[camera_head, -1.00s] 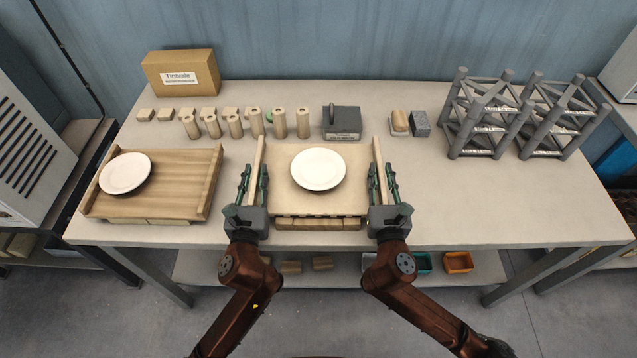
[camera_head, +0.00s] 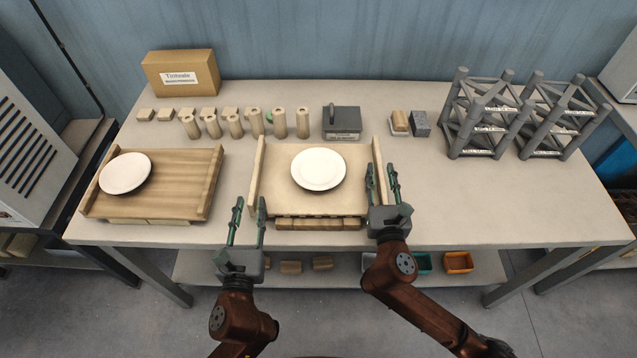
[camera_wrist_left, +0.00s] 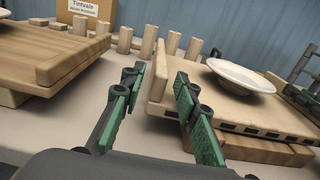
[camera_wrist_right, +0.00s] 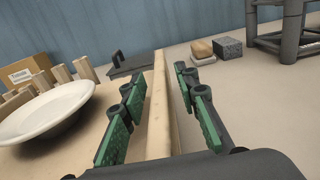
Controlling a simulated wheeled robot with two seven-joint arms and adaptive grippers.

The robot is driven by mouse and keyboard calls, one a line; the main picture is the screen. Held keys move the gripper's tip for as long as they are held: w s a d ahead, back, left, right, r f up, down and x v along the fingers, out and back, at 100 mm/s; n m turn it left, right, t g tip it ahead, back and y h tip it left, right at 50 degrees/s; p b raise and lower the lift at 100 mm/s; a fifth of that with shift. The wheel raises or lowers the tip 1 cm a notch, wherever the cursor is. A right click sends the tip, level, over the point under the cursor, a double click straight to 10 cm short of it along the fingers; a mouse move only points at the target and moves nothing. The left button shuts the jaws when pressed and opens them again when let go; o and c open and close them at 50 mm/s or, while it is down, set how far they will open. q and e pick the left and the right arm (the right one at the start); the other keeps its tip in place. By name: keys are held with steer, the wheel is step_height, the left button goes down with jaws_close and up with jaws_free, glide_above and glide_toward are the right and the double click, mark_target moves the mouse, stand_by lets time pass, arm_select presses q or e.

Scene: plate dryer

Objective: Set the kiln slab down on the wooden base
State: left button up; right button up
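The kiln slab (camera_head: 285,193) is a pale, flat board with a raised rail along each side and dark slots in its front edge. A white plate (camera_head: 318,169) lies on it. The slab sits over the wooden base (camera_head: 318,224), whose front edge shows below it; the slab hides the rest. In the left wrist view the slab (camera_wrist_left: 220,112) looks level on the base (camera_wrist_left: 255,147). My left gripper (camera_head: 249,207) is open and empty, in front of the slab's left rail. My right gripper (camera_head: 380,177) is open, its fingers either side of the right rail (camera_wrist_right: 160,110).
A brown wooden board (camera_head: 180,185) with another plate (camera_head: 125,173) lies to the left. Several pale posts (camera_head: 280,122), a dark handled block (camera_head: 341,122) and a carton (camera_head: 181,72) stand behind. Grey racks (camera_head: 485,115) stand back right. The table's right front is clear.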

arm_select(q)
steer(key=shift+s, duration=0.8)
arm_select(e)
steer(key=shift+s, duration=0.3)
steer(key=s, duration=1.1)
steer(key=shift+s, duration=0.2)
